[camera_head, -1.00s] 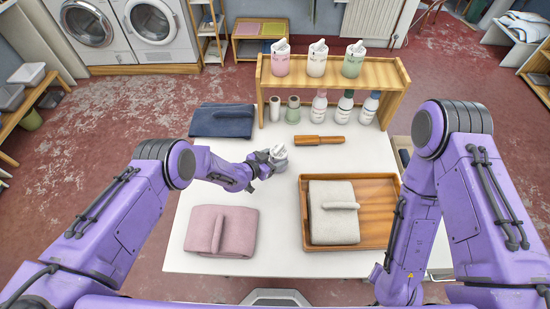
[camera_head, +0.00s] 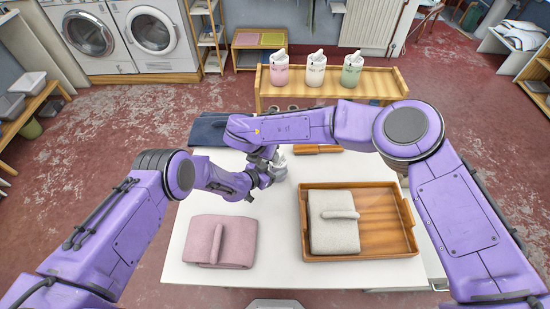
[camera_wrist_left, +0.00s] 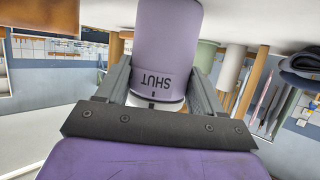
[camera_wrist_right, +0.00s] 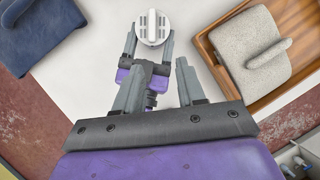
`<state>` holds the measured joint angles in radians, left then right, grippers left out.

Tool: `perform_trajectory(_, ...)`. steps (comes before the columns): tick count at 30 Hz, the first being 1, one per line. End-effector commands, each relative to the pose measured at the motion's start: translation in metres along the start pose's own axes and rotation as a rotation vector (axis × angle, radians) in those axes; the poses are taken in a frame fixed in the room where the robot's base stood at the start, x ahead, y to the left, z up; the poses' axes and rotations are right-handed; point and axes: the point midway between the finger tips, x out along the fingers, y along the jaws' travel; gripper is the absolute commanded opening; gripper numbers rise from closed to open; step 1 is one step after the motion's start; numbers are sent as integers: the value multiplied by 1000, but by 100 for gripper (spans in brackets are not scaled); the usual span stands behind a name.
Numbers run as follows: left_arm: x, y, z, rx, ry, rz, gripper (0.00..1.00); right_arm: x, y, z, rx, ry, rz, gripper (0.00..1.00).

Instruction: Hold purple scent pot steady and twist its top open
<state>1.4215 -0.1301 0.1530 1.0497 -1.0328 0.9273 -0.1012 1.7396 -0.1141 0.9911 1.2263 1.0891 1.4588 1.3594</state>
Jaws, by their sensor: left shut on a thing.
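The purple scent pot (camera_wrist_left: 165,35) fills the middle of the left wrist view, with the word SHUT upside down on it and a pale band beside the word. My left gripper (camera_wrist_left: 160,70) is shut on it, one finger on each side, and holds it over the table. The pot's white ribbed top (camera_wrist_right: 153,26) is seen from above in the right wrist view and shows small in the head view (camera_head: 278,168). My right gripper (camera_wrist_right: 159,66) is open and empty; in the picture its fingertips lie just below the top, apart from it.
On the white table (camera_head: 275,245) are a pink towel (camera_head: 220,242), a wooden tray (camera_head: 385,225) with a grey towel (camera_head: 333,225), and a blue towel (camera_head: 205,130). A wooden shelf (camera_head: 385,85) with several pots stands behind.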

Motion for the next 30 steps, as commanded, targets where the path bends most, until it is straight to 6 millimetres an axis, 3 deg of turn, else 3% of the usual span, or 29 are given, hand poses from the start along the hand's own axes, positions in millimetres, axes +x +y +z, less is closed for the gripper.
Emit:
perform_trajectory(3, 0, 1, 1, 0, -2, 1, 30, -8, 8, 17, 167, 42, 7, 39)
perform_trajectory(7, 0, 1, 1, 0, -2, 1, 30, -2, 10, 20, 216, 57, 7, 39)
perform_trajectory(21, 0, 0, 1, 0, -2, 1, 30, 97, 11, 14, 210, 55, 7, 39)
perform_trajectory(30, 0, 0, 1, 0, -2, 1, 30, 110, 10, 15, 208, 52, 8, 39)
